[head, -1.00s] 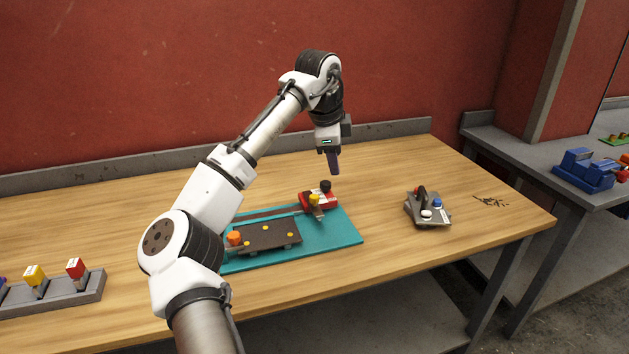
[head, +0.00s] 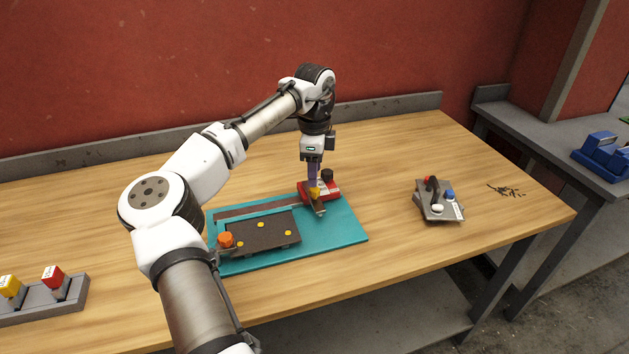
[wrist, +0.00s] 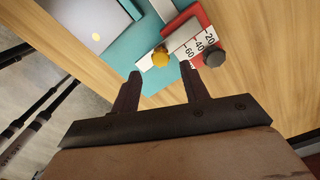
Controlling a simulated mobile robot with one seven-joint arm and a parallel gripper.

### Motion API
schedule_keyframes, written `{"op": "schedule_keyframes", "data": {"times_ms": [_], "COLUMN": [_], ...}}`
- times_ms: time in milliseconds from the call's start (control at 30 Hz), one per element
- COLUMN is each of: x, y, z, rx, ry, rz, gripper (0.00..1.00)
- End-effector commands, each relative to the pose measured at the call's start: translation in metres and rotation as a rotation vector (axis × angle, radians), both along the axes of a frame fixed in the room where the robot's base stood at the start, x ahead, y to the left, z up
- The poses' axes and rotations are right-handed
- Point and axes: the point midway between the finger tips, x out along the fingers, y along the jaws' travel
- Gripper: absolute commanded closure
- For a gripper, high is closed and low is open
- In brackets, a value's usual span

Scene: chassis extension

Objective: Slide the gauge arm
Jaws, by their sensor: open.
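The gauge is a red block (head: 331,187) with a black knob (head: 327,175), at the back right of a teal board (head: 340,233). Its arm (head: 319,208) carries a yellow knob (head: 314,193) and points toward the front. In the wrist view a white scale (wrist: 190,38) with numbers runs beside the red part, between the yellow knob (wrist: 160,57) and the black knob. My gripper (head: 313,187) is open, pointing down over the yellow knob. In the wrist view the knob appears just beyond the gap between the fingertips (wrist: 161,70); contact cannot be told.
A dark plate (head: 264,231) with yellow dots and an orange knob (head: 225,240) occupies the board's front left. A grey device (head: 440,205) with a black handle stands to the right. A rack (head: 45,297) with coloured blocks is at far left. Bare wood lies between board and device.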

Motion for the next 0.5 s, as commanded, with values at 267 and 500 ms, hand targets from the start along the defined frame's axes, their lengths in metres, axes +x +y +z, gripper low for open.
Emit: {"op": "schedule_keyframes", "data": {"times_ms": [267, 500], "x": [0.0, 0.0], "y": [0.0, 0.0], "z": [-0.04, -0.051], "rx": [0.001, 0.0], "ry": [0.0, -0.001], "rz": [0.001, 0.001], "gripper": [0.55, 0.55]}}
